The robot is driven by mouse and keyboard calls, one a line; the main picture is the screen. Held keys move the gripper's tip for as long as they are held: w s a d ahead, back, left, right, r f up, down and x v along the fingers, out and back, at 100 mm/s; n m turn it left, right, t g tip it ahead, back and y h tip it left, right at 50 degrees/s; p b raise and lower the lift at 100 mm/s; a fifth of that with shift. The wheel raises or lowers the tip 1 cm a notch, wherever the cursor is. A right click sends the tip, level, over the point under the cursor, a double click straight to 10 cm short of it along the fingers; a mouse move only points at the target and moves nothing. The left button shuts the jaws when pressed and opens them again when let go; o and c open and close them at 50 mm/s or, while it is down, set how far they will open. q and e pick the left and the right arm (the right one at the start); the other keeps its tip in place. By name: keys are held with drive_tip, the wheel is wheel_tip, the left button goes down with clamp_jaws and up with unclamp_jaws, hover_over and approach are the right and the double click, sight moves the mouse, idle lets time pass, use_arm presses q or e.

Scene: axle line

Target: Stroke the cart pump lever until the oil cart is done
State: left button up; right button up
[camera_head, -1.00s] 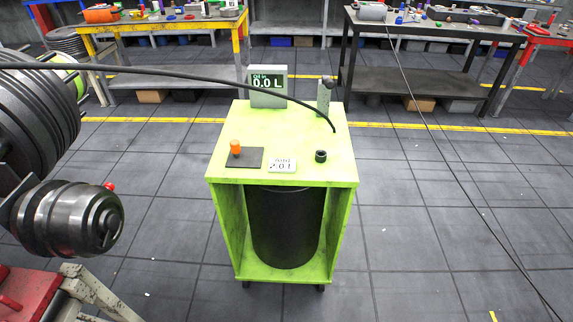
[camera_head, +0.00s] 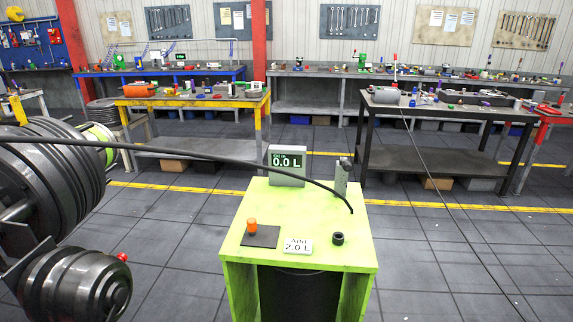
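The lime-green oil cart (camera_head: 310,211) stands in the middle of the camera_head view, with a black drum (camera_head: 298,293) inside it. A display (camera_head: 287,164) at its back reads "Oil in 0.0 L". A white card (camera_head: 298,245) on top reads "Add 2.0 L". A grey upright post (camera_head: 341,176) stands at the back right; I cannot tell if it is the pump lever. An orange-topped piece (camera_head: 252,226) sits on a dark pad (camera_head: 261,237). A short black fitting (camera_head: 338,239) sits at the right. A black hose (camera_head: 190,155) arches over from the left. Neither gripper shows.
Large dark stacked discs (camera_head: 45,190) and a ribbed dark part (camera_head: 75,287) fill the left edge. A yellow-framed bench (camera_head: 190,101) and a black bench (camera_head: 440,117) stand behind the cart. The tiled floor to the right is mostly clear.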

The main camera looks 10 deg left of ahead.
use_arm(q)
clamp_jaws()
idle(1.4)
